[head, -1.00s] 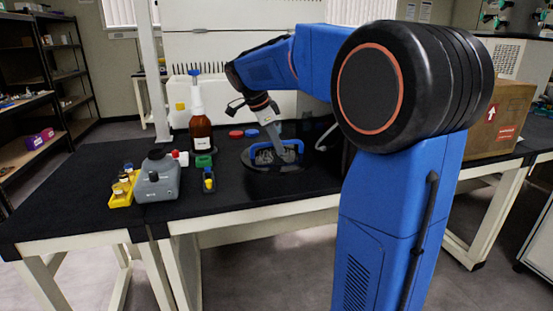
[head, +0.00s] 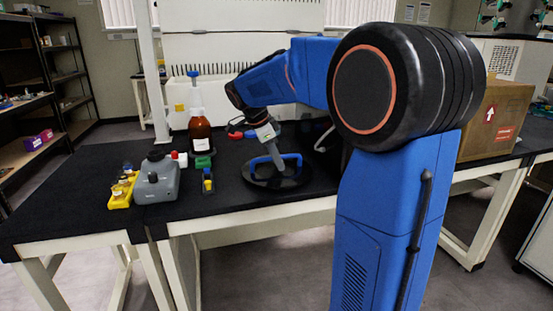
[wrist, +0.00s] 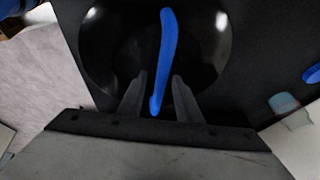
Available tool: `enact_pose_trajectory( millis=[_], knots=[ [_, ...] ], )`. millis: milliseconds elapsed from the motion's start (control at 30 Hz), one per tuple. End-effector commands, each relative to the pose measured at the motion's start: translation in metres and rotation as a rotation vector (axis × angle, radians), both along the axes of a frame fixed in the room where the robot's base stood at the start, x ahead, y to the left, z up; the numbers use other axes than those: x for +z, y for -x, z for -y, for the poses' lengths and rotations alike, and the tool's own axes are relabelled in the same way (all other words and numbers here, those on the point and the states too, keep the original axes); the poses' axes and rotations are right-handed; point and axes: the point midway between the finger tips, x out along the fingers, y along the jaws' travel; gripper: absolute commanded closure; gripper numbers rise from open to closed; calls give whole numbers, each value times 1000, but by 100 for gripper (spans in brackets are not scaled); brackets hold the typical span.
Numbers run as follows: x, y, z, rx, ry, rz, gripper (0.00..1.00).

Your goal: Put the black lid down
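The black lid (head: 262,181) is a round dark disc with a blue handle (head: 290,157). It appears to lie flat on the black bench top, near its front edge. In the wrist view the glossy lid (wrist: 110,50) fills the upper middle, with the blue handle (wrist: 168,40) running across it. My gripper (head: 279,166) reaches down over the lid from above. In the wrist view my gripper (wrist: 160,75) has a finger on each side of the handle, with a visible gap on both sides, so it is open around the handle.
Left of the lid stand a green-and-yellow item (head: 207,182), a grey device (head: 160,180), a yellow rack (head: 122,190) and a brown bottle (head: 200,135). Red caps (head: 235,135) lie behind. A cardboard box (head: 495,120) is at the right.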

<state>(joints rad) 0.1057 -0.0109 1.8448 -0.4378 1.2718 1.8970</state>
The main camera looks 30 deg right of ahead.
Motion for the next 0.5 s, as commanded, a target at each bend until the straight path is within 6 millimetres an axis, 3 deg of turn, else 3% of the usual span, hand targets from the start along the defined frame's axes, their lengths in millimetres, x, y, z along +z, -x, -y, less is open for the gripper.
enact_pose_trajectory(
  millis=[267,500],
  knots=[
    [2,0,0,0,0,1,69],
    [26,0,-11,2,0,4,69]
  ],
)
